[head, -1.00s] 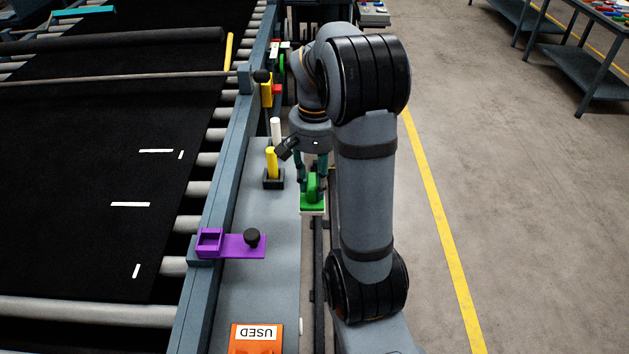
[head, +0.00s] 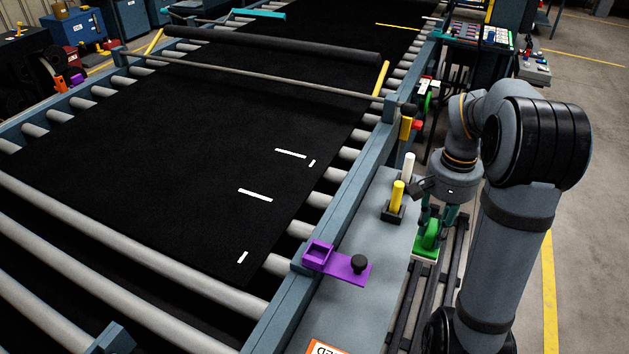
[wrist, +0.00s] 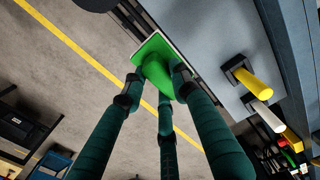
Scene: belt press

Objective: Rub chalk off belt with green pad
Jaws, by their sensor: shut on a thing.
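My gripper (head: 438,222) is shut on the green pad (head: 431,238), gripping it by its raised handle. The pad has a green top and a pale underside edge, and in the wrist view the pad (wrist: 152,55) sits between my dark green fingers. It is held in the air beside the grey side shelf, off the belt. The black belt (head: 180,150) lies on rollers to the left. White chalk marks show on it: two longer strokes (head: 255,195) (head: 291,153) and two short ones (head: 243,257) (head: 312,163).
A purple bracket with a black knob (head: 345,266) sits on the frame rail between my gripper and the belt's near end. Yellow and white sticks (head: 397,195) stand on the shelf (head: 375,225). A dark roller (head: 270,45) and thin bar cross above the belt's far part.

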